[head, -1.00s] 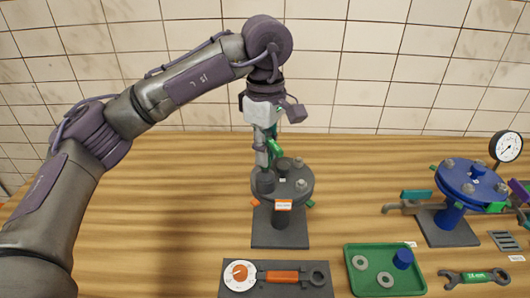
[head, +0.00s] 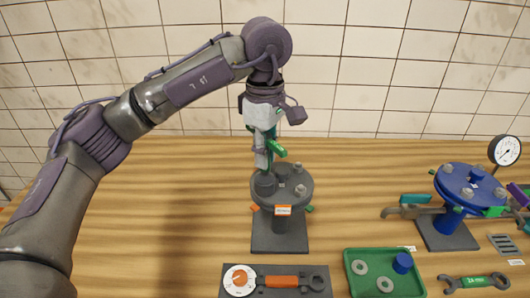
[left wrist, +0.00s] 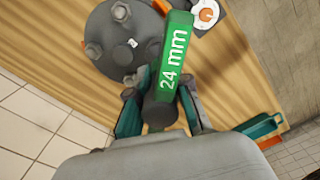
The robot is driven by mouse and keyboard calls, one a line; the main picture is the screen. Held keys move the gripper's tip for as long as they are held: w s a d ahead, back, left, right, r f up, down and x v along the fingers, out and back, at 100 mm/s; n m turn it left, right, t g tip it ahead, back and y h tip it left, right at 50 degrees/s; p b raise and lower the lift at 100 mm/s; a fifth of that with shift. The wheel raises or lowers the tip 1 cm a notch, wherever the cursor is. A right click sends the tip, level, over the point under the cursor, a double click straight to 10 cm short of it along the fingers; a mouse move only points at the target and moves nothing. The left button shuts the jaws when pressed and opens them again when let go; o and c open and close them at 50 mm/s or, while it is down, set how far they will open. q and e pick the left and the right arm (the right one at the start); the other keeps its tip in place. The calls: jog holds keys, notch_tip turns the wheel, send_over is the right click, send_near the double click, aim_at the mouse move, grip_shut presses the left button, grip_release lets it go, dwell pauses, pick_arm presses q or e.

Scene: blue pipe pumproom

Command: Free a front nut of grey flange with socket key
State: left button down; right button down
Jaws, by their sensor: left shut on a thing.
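My left gripper (head: 264,158) is shut on the socket key, whose green handle (head: 277,147) sticks out to the right. In the left wrist view the handle (left wrist: 174,60) reads "24 mm" and my left gripper (left wrist: 160,108) holds the key's shaft. The key's dark socket (head: 265,183) is down at the left front rim of the grey flange (head: 284,197). I cannot tell how far it sits over a nut there. Other nuts show on the flange, one at the right (head: 300,190). The flange also shows in the left wrist view (left wrist: 112,66). My right gripper is not in view.
A blue flange (head: 470,188) with a gauge (head: 505,150) stands at the right. A green tray (head: 377,293) with washers and a blue part, a dial tool (head: 240,280) and a green-marked wrench (head: 473,282) lie in front. The table left of the grey flange is clear.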

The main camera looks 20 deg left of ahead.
pick_arm(q)
jog(key=shift+r+p, duration=1.05)
jog(key=shift+r, duration=0.65)
